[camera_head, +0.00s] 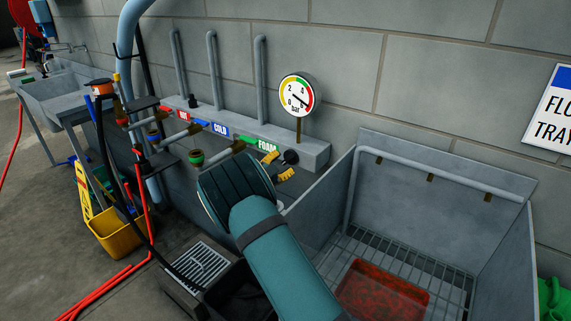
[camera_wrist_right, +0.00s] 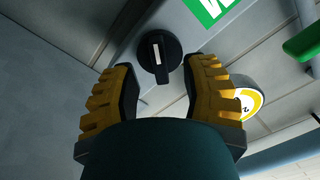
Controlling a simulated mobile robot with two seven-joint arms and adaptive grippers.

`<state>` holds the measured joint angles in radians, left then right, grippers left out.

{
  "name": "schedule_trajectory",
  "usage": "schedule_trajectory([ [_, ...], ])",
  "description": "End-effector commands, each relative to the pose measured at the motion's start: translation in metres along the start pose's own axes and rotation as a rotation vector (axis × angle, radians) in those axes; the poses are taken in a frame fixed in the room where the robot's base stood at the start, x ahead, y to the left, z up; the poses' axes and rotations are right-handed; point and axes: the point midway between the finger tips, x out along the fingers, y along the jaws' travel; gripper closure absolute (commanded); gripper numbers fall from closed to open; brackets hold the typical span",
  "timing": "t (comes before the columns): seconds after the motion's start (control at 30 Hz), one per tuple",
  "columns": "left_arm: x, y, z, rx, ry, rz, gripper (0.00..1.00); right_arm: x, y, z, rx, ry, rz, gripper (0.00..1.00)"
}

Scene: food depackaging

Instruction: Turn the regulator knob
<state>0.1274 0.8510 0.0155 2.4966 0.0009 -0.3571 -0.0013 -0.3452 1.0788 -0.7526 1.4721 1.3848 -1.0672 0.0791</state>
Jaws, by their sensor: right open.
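The regulator knob (camera_wrist_right: 159,57) is a black round knob with a white mark, on the grey panel. In the right wrist view it lies just beyond and between the fingertips. In the head view the knob (camera_head: 291,157) shows at the right end of the grey manifold, below the gauge. My right gripper (camera_wrist_right: 165,85) is open, with yellow ribbed fingers on either side of the knob's line; I cannot tell whether they touch it. In the head view the right gripper (camera_head: 278,168) is partly hidden by my teal wrist. My left gripper is not in view.
A pressure gauge (camera_head: 297,95) stands above the manifold (camera_head: 230,133), which carries HOT, COLD and FOAM labels and valves. A grey sink (camera_head: 440,165) holds a red tray (camera_head: 380,296) on its grate. A yellow bucket (camera_head: 118,236) and red hoses lie at left.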

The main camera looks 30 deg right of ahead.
Motion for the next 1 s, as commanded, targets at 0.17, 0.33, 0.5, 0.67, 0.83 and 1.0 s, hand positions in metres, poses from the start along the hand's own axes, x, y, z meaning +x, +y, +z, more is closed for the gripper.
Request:
schedule_trajectory([
  [0.17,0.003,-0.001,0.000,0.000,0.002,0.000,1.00,0.019,0.001,0.001,0.000,0.000,0.001,0.55],
  [0.33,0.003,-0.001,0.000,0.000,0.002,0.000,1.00,0.025,0.000,0.000,-0.001,-0.001,0.000,0.55],
  [0.5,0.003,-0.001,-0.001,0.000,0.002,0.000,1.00,0.025,0.000,0.000,-0.001,-0.001,0.000,0.55],
  [0.67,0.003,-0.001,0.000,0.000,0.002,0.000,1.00,0.024,0.000,0.000,0.000,-0.001,0.000,0.88],
  [0.83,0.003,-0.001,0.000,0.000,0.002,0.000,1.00,0.024,0.000,0.000,0.000,-0.001,0.000,1.00],
  [1.0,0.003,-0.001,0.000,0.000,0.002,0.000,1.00,0.024,0.000,0.000,-0.001,-0.001,0.000,1.00],
])
